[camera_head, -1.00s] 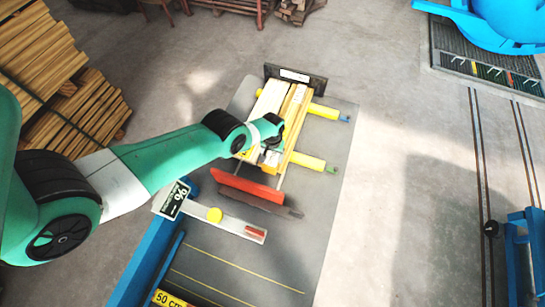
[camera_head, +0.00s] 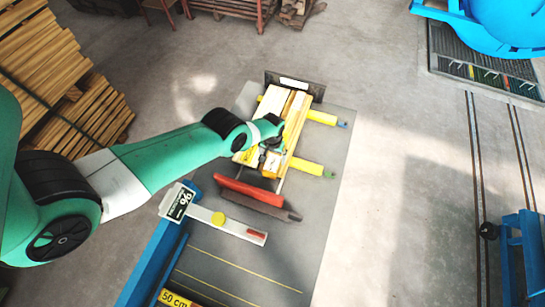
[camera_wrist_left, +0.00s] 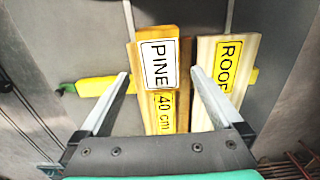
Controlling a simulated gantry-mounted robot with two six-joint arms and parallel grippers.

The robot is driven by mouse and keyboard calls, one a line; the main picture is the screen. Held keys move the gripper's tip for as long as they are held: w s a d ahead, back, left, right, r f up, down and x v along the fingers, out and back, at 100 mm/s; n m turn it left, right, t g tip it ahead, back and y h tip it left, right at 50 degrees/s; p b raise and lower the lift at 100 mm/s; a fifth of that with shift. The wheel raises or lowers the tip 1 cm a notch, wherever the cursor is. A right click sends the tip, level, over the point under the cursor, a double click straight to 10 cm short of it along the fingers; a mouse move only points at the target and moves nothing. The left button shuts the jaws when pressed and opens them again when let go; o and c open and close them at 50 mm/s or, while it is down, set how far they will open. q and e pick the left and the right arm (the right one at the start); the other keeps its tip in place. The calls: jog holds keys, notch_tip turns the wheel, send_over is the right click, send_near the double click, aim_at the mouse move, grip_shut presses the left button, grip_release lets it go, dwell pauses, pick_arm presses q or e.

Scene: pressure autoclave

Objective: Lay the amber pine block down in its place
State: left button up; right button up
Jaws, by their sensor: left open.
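The amber pine block (camera_head: 298,112) lies lengthwise across two yellow bars (camera_head: 310,166) on the grey mat. In the left wrist view its top (camera_wrist_left: 158,105) reads "PINE" and "40 cm". A paler block (camera_head: 269,99) lies beside it; in the left wrist view this block (camera_wrist_left: 205,58) reads "ROOF", with a narrow gap to the pine. My left gripper (camera_head: 266,148) is over the near end of the blocks. In the left wrist view its fingers (camera_wrist_left: 158,75) are spread either side of the pine block; the right finger overlaps the paler block. Contact cannot be told.
A dark upright plate (camera_head: 315,88) stands behind the blocks. A red-handled tool (camera_head: 248,190) and a white bar with a yellow knob (camera_head: 238,227) lie in front. Timber stacks (camera_head: 90,110) are at left, blue equipment (camera_head: 520,250) at right. Bare floor lies right of the mat.

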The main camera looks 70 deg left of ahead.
aim_at(273, 163)
pick_arm(q)
notch_tip(273, 163, up, 7)
jog(key=p, duration=0.5)
jog(key=shift+r, duration=0.15)
pick_arm(e)
notch_tip(273, 163, up, 7)
jog(key=shift+r, duration=0.15)
